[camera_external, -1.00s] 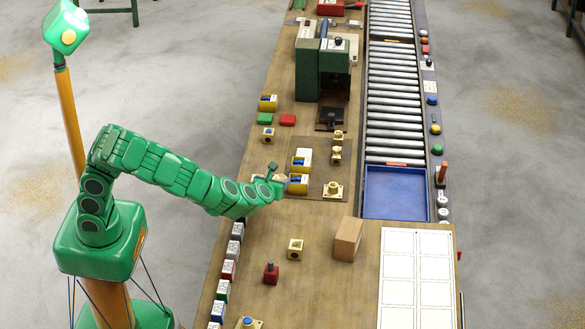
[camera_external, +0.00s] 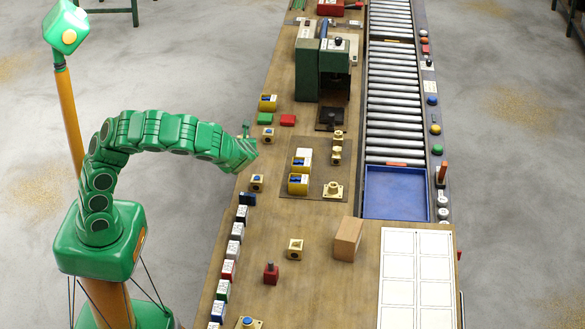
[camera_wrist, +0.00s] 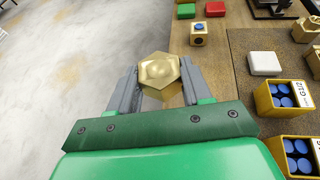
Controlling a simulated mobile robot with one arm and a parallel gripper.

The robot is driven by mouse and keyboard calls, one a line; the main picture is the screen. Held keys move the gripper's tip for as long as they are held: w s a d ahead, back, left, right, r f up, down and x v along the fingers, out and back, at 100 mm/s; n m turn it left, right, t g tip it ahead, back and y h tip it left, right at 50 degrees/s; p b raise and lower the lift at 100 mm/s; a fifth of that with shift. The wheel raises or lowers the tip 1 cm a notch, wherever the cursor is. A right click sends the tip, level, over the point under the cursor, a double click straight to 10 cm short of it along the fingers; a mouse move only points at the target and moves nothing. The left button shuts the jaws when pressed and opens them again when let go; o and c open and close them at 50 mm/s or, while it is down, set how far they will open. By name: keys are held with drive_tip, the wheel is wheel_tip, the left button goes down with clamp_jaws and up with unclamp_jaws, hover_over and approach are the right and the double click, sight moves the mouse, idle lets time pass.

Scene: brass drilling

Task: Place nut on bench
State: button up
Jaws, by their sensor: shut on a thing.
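A brass hex nut (camera_wrist: 158,72) is held between the jaws of my gripper (camera_wrist: 160,82) in the wrist view. In the external view my gripper (camera_external: 246,132) is raised near the left edge of the wooden bench (camera_external: 320,216), and the nut is too small to make out there. In the wrist view the nut shows against the grey floor and the bench's edge, with the bench top (camera_wrist: 215,50) to the right. The gripper is shut on the nut.
Two yellow bins (camera_external: 298,184) with blue pieces stand on a dark mat (camera_external: 315,192). A small brass block (camera_external: 267,134), a green block (camera_external: 265,119) and a red block (camera_external: 288,120) sit nearby. A green press (camera_external: 307,70) stands farther back. Bare wood lies left of the mat.

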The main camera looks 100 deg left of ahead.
drive_tip(key=s+a+g, duration=0.1)
drive_tip(key=s+a, duration=0.2)
drive_tip(key=s, duration=0.1)
hover_over(266, 157)
drive_tip(key=shift+n, duration=0.4)
drive_tip(key=shift+s+d+f, duration=0.1)
drive_tip(key=shift+d+f, duration=0.05)
drive_tip(key=shift+f, duration=6.65)
drive_tip(key=shift+f, duration=0.1)
drive_tip(key=o, duration=1.4)
